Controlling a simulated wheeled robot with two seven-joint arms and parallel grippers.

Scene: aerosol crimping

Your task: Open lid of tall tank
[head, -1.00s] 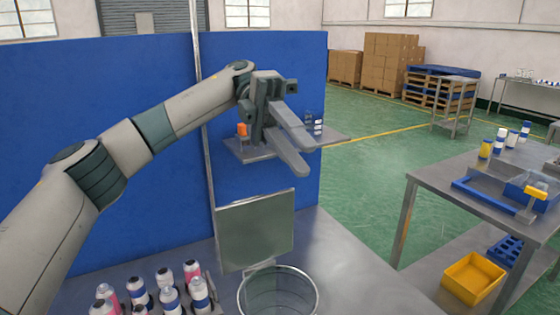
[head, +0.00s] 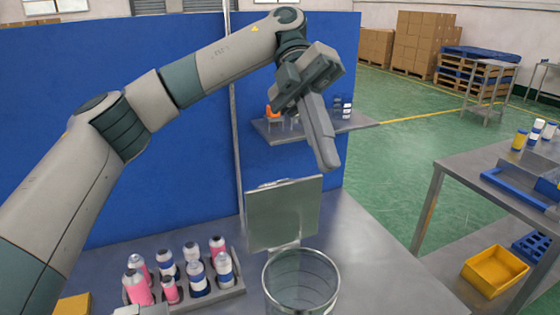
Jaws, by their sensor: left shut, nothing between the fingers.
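The tall tank (head: 302,286) is a clear round vessel with a metal rim at the lower middle of the head view, its bottom cut off by the frame. Its lid, a square grey metal plate (head: 284,214), stands roughly upright at the back of the rim, so the mouth is uncovered. My left gripper (head: 328,164) is above the plate and to its right, fingers together and pointing down, with nothing between them. A small gap to the plate shows in the picture.
A rack (head: 232,291) of pink and blue-white cans stands left of the tank. A small shelf (head: 352,123) with bottles is on the blue partition (head: 180,150) behind. A side table (head: 455,160) and a yellow bin (head: 496,270) are right. The bench (head: 375,275) right of the tank is clear.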

